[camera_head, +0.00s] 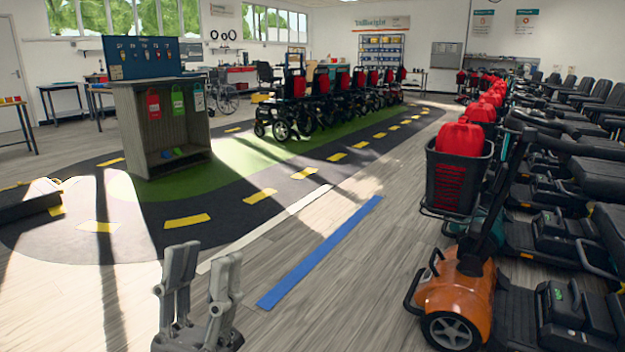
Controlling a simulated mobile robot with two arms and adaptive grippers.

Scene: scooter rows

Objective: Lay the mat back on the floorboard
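An orange scooter (457,292) stands nearest on the right, with a black front basket (456,180) holding a red bag (460,138). Its dark floorboard (513,312) runs back behind the orange front, partly cut off by the picture's lower edge. I cannot make out a separate mat on it or on the floor near it. My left gripper (206,258) is at the bottom, left of centre, fingers pointing up and spread apart, with nothing between them. It is well to the left of the scooter. My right gripper is not in view.
A row of scooters recedes along the right. A blue strip (320,252) lies on the wooden floor between my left gripper and the scooter. A grey stand (160,125) with coloured tags and a row of wheelchairs (300,105) stand farther back. The middle floor is clear.

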